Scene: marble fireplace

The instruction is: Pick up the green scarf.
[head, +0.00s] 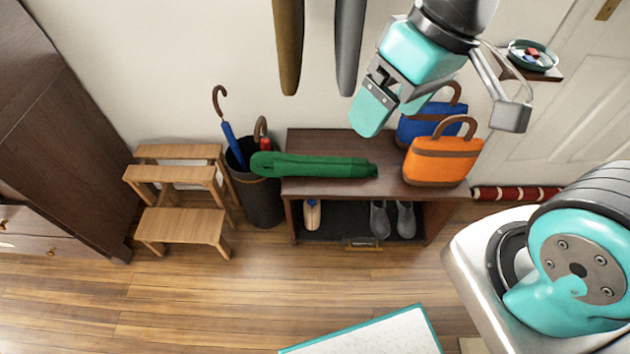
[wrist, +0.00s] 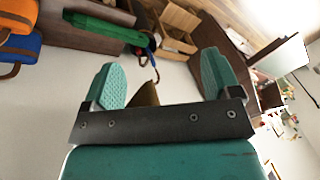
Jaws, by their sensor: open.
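The green scarf (head: 310,166) lies folded lengthwise along the top of the dark wooden bench (head: 385,184), its rounded left end sticking out past the bench toward the umbrella stand. In the wrist view the scarf (wrist: 103,27) shows near the top, beyond my fingers. My gripper (head: 385,112) is in the air above and behind the right part of the bench, to the upper right of the scarf and apart from it. In the wrist view the two teal fingers of my gripper (wrist: 160,78) are wide apart with nothing held between them.
An orange bag (head: 442,161) and a blue bag (head: 418,128) stand on the bench's right end. A dark umbrella stand (head: 262,200) and a wooden step stool (head: 180,222) are at left. Hanging coats (head: 288,45) are near my gripper. Shoes (head: 380,220) sit below. The floor in front is open.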

